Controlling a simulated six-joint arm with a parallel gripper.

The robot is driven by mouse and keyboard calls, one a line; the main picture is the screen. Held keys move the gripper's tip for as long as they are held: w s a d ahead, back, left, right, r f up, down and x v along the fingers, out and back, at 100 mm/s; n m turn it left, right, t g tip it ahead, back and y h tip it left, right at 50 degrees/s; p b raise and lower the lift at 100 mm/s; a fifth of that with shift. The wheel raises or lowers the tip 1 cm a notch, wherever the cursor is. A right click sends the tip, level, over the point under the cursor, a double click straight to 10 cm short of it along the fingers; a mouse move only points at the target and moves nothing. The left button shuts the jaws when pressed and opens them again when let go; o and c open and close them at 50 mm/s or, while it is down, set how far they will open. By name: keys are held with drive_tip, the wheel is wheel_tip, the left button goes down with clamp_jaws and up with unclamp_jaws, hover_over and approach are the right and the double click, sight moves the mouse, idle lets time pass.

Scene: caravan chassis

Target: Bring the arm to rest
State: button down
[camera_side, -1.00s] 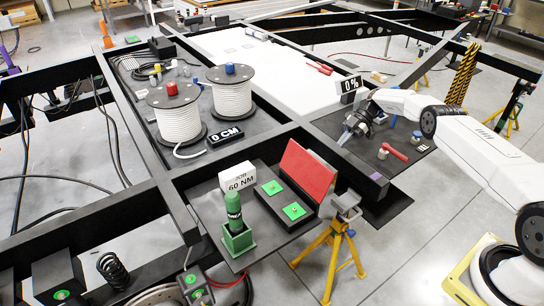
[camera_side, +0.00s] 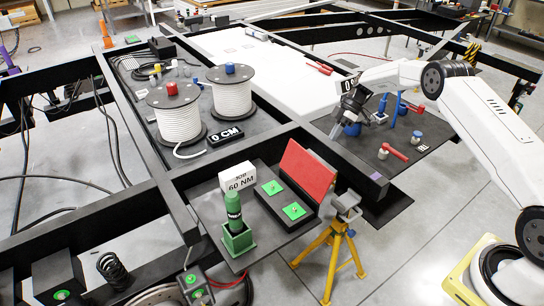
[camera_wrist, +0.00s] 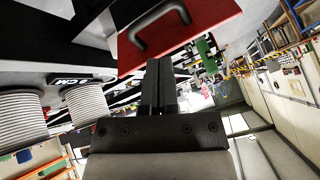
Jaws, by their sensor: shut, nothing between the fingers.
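My gripper (camera_side: 334,134) is in the side view, right of centre, at the end of my raised white arm. It points down and to the left, above the black chassis beam and apart from it. In the wrist view my gripper (camera_wrist: 160,62) shows its two dark fingers together, with nothing between them. A red panel with a dark handle (camera_wrist: 178,25) fills the top of the wrist view. The same kind of red panel (camera_side: 308,172) leans up in the side view, below and to the left of my gripper.
Two white cable reels (camera_side: 178,118) stand on a black tray at left. A green driver (camera_side: 234,208) stands in a green holder in front. A red-handled tool (camera_side: 396,153) lies on a dark board at right. Black chassis beams (camera_side: 150,140) frame the work. Open floor (camera_side: 420,250) lies front right.

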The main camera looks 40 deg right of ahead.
drive_tip(key=s+a+r+m+t+h, duration=0.1)
drive_tip(key=s+a+r+m+h, duration=0.1)
drive_tip(key=s, duration=0.7)
drive_tip(key=s+a+r+m+t+h, duration=0.1)
drive_tip(key=s+a+r+m+h, duration=0.2)
drive_tip(key=s+a+m, duration=0.3)
drive_tip(key=s+a+r+m+t+h, duration=0.1)
drive_tip(key=s+a+r+m, duration=0.4)
drive_tip(key=s, duration=0.7)
drive_tip(key=shift+s+a+h, duration=0.25)
drive_tip(key=shift+a+h, duration=0.35)
drive_tip(key=shift+h, duration=0.2)
